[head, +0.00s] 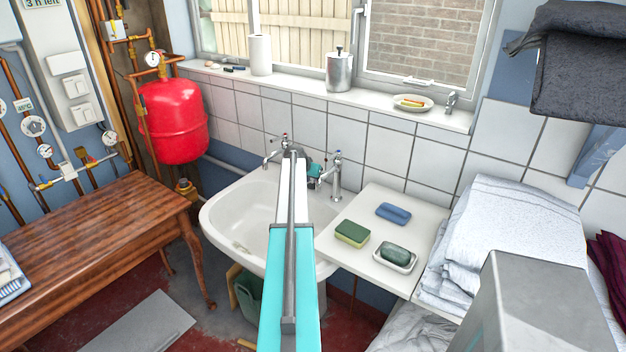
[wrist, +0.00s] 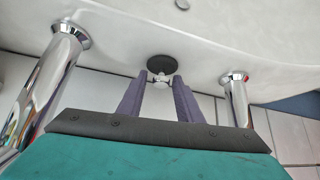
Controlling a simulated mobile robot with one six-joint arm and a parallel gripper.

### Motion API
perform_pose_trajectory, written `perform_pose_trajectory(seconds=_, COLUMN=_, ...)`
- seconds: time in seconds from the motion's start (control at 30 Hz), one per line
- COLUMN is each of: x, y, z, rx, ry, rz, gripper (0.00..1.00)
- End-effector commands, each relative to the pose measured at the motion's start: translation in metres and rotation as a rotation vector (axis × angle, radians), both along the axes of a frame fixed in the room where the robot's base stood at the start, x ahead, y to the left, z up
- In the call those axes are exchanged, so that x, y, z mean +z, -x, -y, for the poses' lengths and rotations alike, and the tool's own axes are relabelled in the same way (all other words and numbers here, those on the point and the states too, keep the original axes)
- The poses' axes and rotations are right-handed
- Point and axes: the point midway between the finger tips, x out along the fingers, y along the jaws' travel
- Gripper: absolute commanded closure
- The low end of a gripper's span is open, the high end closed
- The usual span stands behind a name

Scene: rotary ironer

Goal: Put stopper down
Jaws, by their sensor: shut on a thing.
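The stopper (wrist: 163,64) is a black disc with a small pale knob. In the wrist view my gripper (wrist: 161,80) is shut on the knob, one dark finger on each side. The disc shows against the sink's white ceramic (wrist: 120,24), between the two chrome taps (wrist: 52,85) (wrist: 235,98). I cannot tell whether it touches the ceramic. In the head view my arm covers the middle of the white sink (head: 237,222), and the stopper is hidden.
The left tap (head: 277,152) and right tap (head: 337,178) flank my arm's end. A white board right of the sink carries a blue sponge (head: 393,213), a green-yellow sponge (head: 352,233) and soap in a dish (head: 395,257). The tiled wall (head: 350,145) rises behind.

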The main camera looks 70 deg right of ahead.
Motion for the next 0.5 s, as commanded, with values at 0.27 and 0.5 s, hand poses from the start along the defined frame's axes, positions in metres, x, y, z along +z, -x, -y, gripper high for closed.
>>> perform_pose_trajectory(seconds=0.27, x=-0.0006, y=0.0006, z=0.0003, rx=-0.001, ry=0.000, rz=-0.001, gripper=0.90)
perform_pose_trajectory(seconds=0.5, x=-0.0008, y=0.0011, z=0.0004, rx=-0.001, ry=0.000, rz=0.000, gripper=0.48)
